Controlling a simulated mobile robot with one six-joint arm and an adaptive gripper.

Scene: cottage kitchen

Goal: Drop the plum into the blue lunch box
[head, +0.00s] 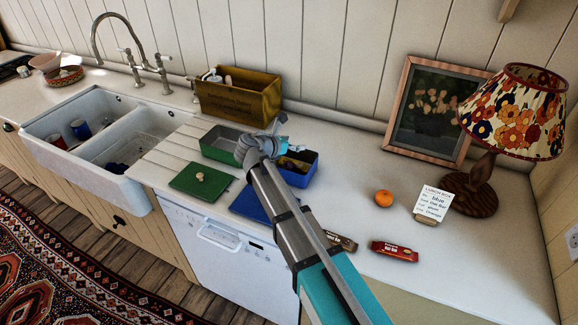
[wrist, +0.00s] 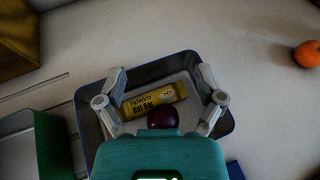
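The blue lunch box (head: 303,178) stands on the counter, partly behind my arm in the head view. In the wrist view its dark rim (wrist: 190,55) lies below my gripper (wrist: 162,76). My gripper is open, its two fingers wide apart over the box. The dark purple plum (wrist: 163,118) shows between the fingers, near the palm, touching neither finger. It overlaps the box's inside, partly hidden by my gripper body; its exact height is hard to tell. A yellow oat bar (wrist: 152,100) lies in the box beside it.
A green lunch box (head: 218,153) stands left of the blue one. Green (head: 188,184) and blue (head: 249,206) lids lie in front. An orange (head: 384,198), bars (head: 395,251), a note card (head: 431,205) and a lamp (head: 475,200) are to the right. A wooden crate (head: 238,100) stands behind.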

